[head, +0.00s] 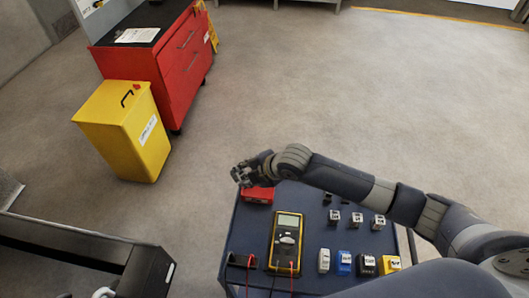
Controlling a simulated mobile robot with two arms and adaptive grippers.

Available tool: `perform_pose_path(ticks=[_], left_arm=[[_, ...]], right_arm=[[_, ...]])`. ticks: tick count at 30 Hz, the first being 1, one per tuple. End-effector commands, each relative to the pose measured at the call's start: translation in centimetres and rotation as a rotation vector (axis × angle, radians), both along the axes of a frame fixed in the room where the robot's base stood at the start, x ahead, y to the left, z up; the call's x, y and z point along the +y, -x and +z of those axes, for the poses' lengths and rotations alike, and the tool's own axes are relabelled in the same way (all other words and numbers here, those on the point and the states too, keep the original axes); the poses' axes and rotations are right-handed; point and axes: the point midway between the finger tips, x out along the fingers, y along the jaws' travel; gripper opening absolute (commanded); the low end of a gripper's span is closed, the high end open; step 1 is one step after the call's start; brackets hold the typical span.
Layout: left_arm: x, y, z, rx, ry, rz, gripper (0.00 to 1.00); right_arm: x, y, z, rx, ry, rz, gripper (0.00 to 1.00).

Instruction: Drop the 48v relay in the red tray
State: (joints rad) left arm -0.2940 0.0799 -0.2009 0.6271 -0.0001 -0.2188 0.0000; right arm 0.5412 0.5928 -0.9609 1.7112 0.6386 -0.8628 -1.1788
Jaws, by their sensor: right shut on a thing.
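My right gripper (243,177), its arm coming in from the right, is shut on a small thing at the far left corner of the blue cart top. The fingers mostly hide that thing, and I cannot read any label on it. The red tray (258,196) sits on the cart just below the gripper in the picture, partly covered by it. Small pale relay-like blocks (357,219) stand in a row on the cart, their labels too small to read. My left gripper is not in view.
The cart (306,225) also carries a yellow multimeter (287,241) with leads, and white, blue (344,263), black and yellow (390,265) blocks near the front. A yellow bin (122,130) and red cabinet (170,60) stand at the back left. The floor behind the cart is clear.

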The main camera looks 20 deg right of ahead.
Motion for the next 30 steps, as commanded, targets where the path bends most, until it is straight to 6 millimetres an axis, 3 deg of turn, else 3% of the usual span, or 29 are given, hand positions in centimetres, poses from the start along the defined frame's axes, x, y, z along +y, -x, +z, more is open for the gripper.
perform_pose_path(ticks=[1, 3, 8, 21, 30], left_arm=[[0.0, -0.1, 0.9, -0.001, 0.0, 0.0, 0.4], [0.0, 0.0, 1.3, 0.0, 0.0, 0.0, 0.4], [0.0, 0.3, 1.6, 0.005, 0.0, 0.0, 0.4], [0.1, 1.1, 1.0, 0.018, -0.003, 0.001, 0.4], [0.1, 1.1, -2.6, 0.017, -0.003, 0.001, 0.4]], right_arm=[[-2.0, -1.0, 0.8, 0.018, 0.017, -0.014, 0.01], [-3.9, -1.6, 0.9, 0.046, 0.027, -0.029, 0.01], [-6.3, -2.4, 1.2, 0.082, 0.034, -0.05, 0.01], [-6.7, -2.4, -1.4, 0.091, 0.035, -0.054, 0.01], [-6.6, -2.4, -5.4, 0.089, 0.035, -0.053, 0.01]])
